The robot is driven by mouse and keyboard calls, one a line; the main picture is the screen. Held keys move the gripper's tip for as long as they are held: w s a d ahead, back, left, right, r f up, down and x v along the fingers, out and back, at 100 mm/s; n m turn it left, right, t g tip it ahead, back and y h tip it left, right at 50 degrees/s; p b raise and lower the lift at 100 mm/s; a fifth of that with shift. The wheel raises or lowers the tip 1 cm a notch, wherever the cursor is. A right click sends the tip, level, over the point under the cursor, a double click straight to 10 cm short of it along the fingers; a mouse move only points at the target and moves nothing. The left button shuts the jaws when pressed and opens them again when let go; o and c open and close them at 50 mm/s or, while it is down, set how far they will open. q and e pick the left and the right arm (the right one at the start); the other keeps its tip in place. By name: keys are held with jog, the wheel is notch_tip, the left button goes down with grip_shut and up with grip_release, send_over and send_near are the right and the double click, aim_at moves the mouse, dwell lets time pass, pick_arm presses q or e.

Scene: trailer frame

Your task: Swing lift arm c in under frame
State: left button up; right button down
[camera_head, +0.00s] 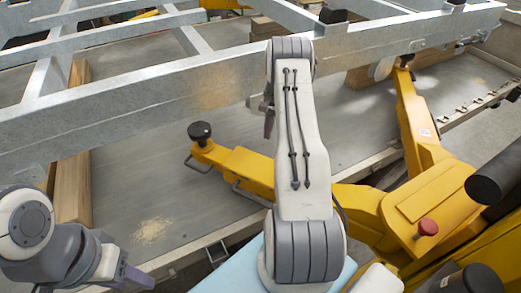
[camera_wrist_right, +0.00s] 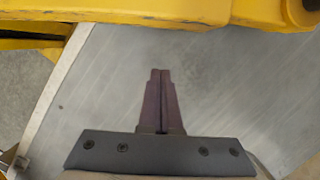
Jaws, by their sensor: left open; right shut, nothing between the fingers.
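Two yellow lift arms show in the head view; I cannot tell which is lift arm c. One arm (camera_head: 245,168) points left, with a black round pad (camera_head: 199,130) at its tip and grey loop handles, over the grey platform in front of the frame. The other arm (camera_head: 412,120) reaches up to the galvanized trailer frame (camera_head: 150,98). My right gripper (camera_head: 269,122) is shut and empty, partly hidden by its arm, above the platform. In the right wrist view its fingers (camera_wrist_right: 161,75) are together, below a yellow part (camera_wrist_right: 190,14). My left gripper (camera_head: 138,278) is open and empty at lower left.
The grey platform (camera_head: 140,190) has bare room left of the padded arm. A wooden block (camera_head: 72,185) stands under the frame at left. A yellow lift base with a red knob (camera_head: 427,227) and black cylinders (camera_head: 494,178) fills the lower right.

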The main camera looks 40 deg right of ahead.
jog(key=s+a+f+p, duration=0.2)
jog(key=a+f+p, duration=0.1)
jog(key=a+f, duration=0.2)
jog(key=shift+f+p, duration=0.4)
jog(key=shift+a, duration=0.1)
